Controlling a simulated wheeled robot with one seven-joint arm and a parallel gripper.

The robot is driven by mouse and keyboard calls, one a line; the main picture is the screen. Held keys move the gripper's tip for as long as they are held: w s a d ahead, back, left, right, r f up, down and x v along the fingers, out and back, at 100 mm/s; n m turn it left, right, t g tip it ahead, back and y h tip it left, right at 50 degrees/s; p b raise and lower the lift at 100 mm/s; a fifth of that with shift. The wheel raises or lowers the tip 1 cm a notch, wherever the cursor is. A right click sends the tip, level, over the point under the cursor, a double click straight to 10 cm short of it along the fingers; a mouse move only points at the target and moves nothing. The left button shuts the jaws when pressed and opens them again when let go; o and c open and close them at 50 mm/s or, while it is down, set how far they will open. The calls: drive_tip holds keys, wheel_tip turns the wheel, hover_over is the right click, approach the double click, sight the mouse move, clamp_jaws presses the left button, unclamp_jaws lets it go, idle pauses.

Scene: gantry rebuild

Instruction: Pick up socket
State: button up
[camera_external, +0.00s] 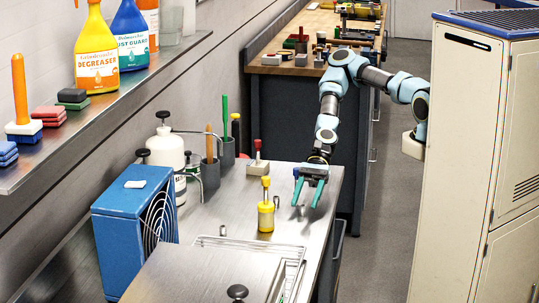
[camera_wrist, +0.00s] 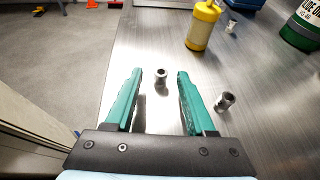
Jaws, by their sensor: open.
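A small metal socket (camera_wrist: 161,76) stands on the steel worktop in the wrist view, with its dark round opening facing up. It appears between my two teal fingertips, with a gap on each side. My gripper (camera_external: 307,203) is open and empty, pointing down over the right edge of the worktop in the external view. A second socket (camera_wrist: 225,100) lies to the right, outside my right finger. Another small metal piece (camera_wrist: 231,26) lies farther back. In the external view I cannot make out the socket near my fingers.
A yellow bottle (camera_external: 265,216) stands left of my gripper; it also shows in the wrist view (camera_wrist: 200,28). A green can (camera_wrist: 303,27) stands at the far right there. A blue fan box (camera_external: 118,246) and wire rack (camera_external: 290,252) are nearer. The aisle floor (camera_external: 385,195) is clear.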

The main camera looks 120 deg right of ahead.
sight(303, 210)
drive_tip(key=shift+p+x, duration=0.35)
drive_tip(key=shift+x, duration=1.1)
clamp_jaws()
